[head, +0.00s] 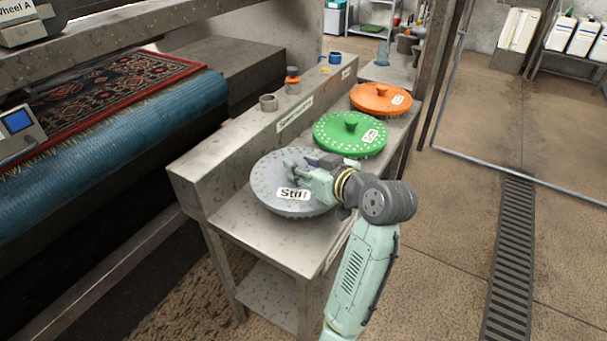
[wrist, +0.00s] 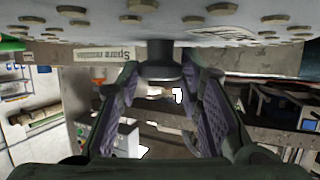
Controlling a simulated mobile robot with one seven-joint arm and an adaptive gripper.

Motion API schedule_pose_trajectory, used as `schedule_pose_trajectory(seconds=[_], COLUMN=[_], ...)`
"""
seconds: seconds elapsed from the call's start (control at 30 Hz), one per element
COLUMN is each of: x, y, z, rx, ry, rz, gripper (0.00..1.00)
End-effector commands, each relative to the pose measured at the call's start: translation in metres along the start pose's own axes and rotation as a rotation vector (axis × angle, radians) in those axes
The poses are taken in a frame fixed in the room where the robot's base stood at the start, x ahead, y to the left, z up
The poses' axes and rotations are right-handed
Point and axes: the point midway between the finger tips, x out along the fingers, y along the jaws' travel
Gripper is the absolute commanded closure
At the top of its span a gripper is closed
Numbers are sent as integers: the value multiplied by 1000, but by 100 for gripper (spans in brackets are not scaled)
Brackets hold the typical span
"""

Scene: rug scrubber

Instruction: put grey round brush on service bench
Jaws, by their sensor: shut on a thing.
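The grey round brush (head: 267,188), a speckled disc with a "Stiff" label, is at the near part of the metal service bench (head: 262,245). My gripper (head: 308,168) reaches over the disc from the right. In the wrist view, the brush (wrist: 230,28) fills the top edge, and its dark knob (wrist: 165,62) sits between my two fingers. My gripper (wrist: 168,82) is shut on this knob. I cannot tell whether the disc touches the bench top or is slightly above it.
A green round brush (head: 335,142) and an orange one (head: 375,107) lie farther along the bench. A raised ledge (head: 235,135) with small fittings runs along its left side. A rolled rug (head: 110,135) is at left. The floor to the right is open, with a drain grate (head: 508,265).

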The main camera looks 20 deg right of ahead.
Motion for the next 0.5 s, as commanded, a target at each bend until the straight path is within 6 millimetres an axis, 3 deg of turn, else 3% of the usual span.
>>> schedule_pose_trajectory(seconds=[0.2, 0.5], x=[8, 9], y=[0, 0], z=[23, 26], rx=[2, -1], ry=[2, 4], rz=[1, 1], gripper=[100, 100])
